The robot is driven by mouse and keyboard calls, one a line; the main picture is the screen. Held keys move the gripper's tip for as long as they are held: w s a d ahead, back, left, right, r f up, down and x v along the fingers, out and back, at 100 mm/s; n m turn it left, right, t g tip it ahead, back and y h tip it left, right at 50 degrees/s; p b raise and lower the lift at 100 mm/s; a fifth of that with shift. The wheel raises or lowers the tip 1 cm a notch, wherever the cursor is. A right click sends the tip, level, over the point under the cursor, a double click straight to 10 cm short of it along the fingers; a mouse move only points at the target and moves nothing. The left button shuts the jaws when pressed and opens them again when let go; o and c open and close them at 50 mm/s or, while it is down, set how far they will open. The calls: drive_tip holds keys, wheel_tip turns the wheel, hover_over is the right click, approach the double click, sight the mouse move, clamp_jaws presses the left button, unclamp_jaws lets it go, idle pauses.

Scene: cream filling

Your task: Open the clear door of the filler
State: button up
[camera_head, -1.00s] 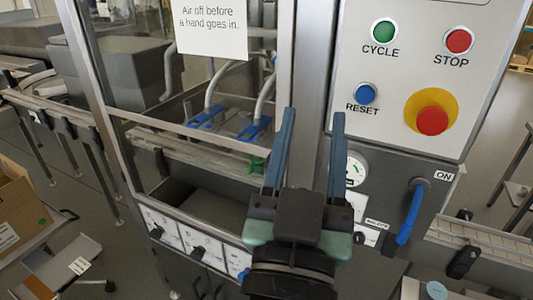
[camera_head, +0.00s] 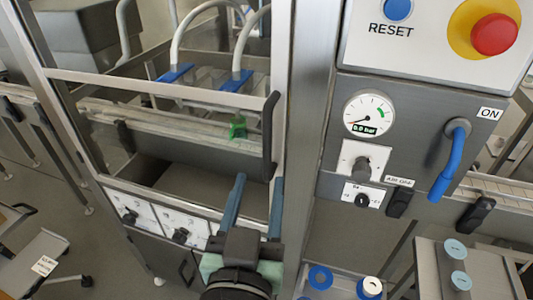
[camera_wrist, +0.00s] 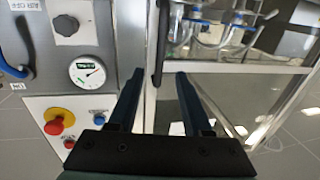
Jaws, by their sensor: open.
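The filler's clear door (camera_head: 150,90) is a see-through panel in a metal frame, left of the post. It looks shut. Its black upright handle (camera_head: 268,140) is at the door's right edge, and also shows in the wrist view (camera_wrist: 160,45). My gripper (camera_head: 259,180) is open and empty, with its fingers pointing at the machine. In the wrist view my gripper (camera_wrist: 158,75) has the handle's lower end in line with the gap between its fingertips. Whether the handle is between the fingers or beyond them, I cannot tell.
Right of the post are a pressure gauge (camera_head: 369,114) reading 0.0 bar, a blue lever (camera_head: 447,165) near an ON label, and a red stop button (camera_head: 494,33). Blue-ended hoses (camera_head: 237,80) are behind the door. A grey stand with round lids (camera_head: 455,250) is at lower right.

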sight(267, 147)
drive_tip(key=w+p, duration=0.1)
drive_tip(key=w, duration=0.6)
drive_tip(key=w+d+p, duration=0.1)
drive_tip(key=w, duration=0.2)
drive_tip(key=shift+w+d+p, duration=0.1)
drive_tip(key=shift+w+p, duration=0.05)
drive_tip(key=shift+p, duration=0.2)
drive_tip(key=shift+c, duration=0.2)
clamp_jaws()
idle(0.7)
